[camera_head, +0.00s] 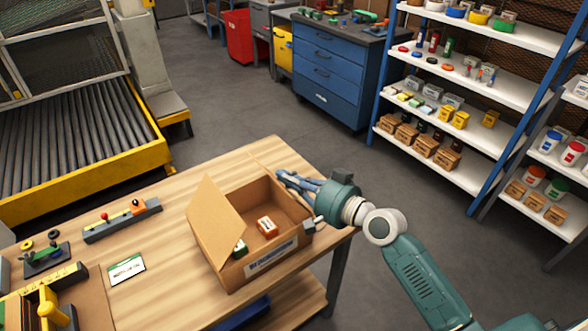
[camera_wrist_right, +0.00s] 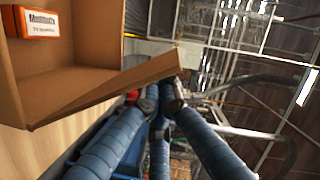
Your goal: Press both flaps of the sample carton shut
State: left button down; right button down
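The brown sample carton (camera_head: 262,262) stands open on the wooden table, with a white label on its front wall. Its left flap (camera_head: 216,222) stands up, tilted. Inside are an orange-and-white box (camera_head: 267,227), also in the right wrist view (camera_wrist_right: 37,21), and a green-and-white box (camera_head: 240,247). In the right wrist view a flap (camera_wrist_right: 125,85) sticks out from the carton wall. My right gripper (camera_head: 281,177) is at the carton's back right edge. Its blue fingers converge, empty, close to that flap's end (camera_wrist_right: 162,100); I cannot tell if they touch. My left gripper is out of view.
On the table left of the carton lie a green-and-white card (camera_head: 126,269), a grey bar with coloured knobs (camera_head: 122,220) and a yellow tool (camera_head: 50,308). A roller conveyor (camera_head: 75,140) stands beyond. The table between card and carton is clear.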

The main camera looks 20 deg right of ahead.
jog(key=shift+s+a+f, duration=0.2)
jog(key=shift+a+f, duration=0.1)
jog(key=shift+a, duration=0.35)
jog(key=shift+p, duration=0.35)
